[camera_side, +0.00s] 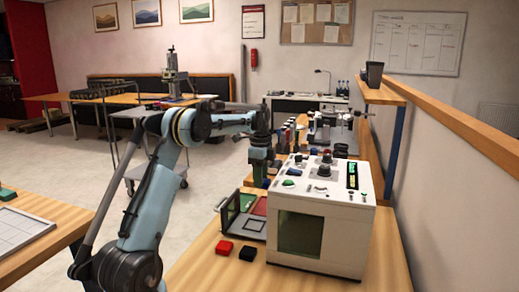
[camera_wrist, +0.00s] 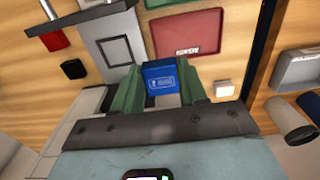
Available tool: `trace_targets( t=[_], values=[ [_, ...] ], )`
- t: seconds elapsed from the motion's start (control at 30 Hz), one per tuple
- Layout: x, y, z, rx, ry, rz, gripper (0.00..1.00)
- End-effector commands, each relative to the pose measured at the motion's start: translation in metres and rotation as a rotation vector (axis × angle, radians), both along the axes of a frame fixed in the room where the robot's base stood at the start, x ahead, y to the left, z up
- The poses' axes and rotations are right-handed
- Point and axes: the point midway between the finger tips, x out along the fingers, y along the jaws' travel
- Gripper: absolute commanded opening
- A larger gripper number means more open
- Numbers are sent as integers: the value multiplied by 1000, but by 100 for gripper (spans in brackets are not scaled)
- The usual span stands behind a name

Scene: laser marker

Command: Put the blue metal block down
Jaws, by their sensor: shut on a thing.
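The blue metal block (camera_wrist: 160,76) is between the two green fingers of my gripper (camera_wrist: 159,84) in the wrist view. The gripper is shut on it, and a small white mark shows on its face. In the side view my gripper (camera_side: 262,160) points down just left of the white laser marker (camera_side: 322,214), over the far part of the work table. I cannot make out the blue block in the side view. How high the block is above the table is unclear.
A grey plate with a dark square outline (camera_wrist: 117,51) and a red tray (camera_wrist: 188,33) lie beyond the block. A red block (camera_side: 225,246) and a black block (camera_side: 248,253) sit left of the machine. A grey tray (camera_wrist: 298,70) lies right.

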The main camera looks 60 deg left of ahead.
Motion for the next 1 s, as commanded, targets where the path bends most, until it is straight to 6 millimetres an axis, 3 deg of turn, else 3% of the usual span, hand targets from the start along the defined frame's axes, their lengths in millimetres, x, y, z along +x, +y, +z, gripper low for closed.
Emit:
trace_targets(
  t=[0.27, 0.6, 1.0],
  values=[
    [16, 17, -9, 0, 0, 0, 10],
    [17, 18, -61, 0, 0, 0, 10],
    [17, 18, -104, 0, 0, 0, 10]
  ],
)
